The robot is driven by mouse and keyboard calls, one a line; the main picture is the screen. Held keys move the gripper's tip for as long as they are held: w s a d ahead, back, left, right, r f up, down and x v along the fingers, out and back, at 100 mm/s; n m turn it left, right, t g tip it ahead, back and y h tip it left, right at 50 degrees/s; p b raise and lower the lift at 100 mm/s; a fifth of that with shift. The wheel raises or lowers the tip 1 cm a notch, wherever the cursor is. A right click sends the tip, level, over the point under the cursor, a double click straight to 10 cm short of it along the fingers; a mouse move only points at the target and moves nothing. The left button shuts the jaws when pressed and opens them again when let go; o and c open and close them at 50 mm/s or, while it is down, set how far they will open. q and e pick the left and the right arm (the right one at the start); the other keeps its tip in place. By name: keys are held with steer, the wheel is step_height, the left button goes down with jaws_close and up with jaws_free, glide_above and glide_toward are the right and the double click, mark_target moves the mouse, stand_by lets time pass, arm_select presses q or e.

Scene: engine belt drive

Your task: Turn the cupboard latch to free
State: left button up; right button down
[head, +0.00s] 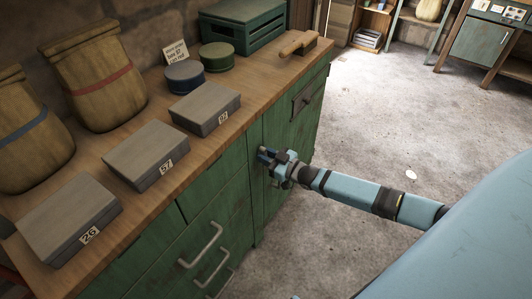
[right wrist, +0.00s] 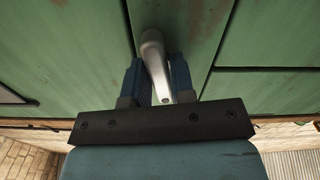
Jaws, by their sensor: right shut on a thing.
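The cupboard latch (right wrist: 154,62) is a pale metal handle on a green panel of the cupboard (head: 235,185). In the right wrist view it stands between the two blue fingers of my right gripper (right wrist: 156,82), which is shut on it. It slants slightly, with its upper end at the panel and its lower end between the fingers. In the head view my right gripper (head: 266,156) is at the cupboard front, below the wooden top, and hides the latch. My left gripper is not in view.
Grey boxes numbered 26 (head: 70,222), 57 (head: 146,155) and 92 (head: 206,107) stand on the wooden top with sacks (head: 95,80), round tins (head: 185,76), a green crate (head: 243,27) and a brush (head: 298,44). Drawer handles (head: 201,245) stick out at lower left.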

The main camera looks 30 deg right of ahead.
steer(key=shift+m, duration=0.8)
arm_select(q)
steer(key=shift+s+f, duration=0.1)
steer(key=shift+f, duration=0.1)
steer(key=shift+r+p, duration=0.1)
steer(key=shift+p, duration=0.2)
arm_select(e)
steer(key=c, duration=1.1)
jaws_free()
steer(key=shift+o, duration=0.2)
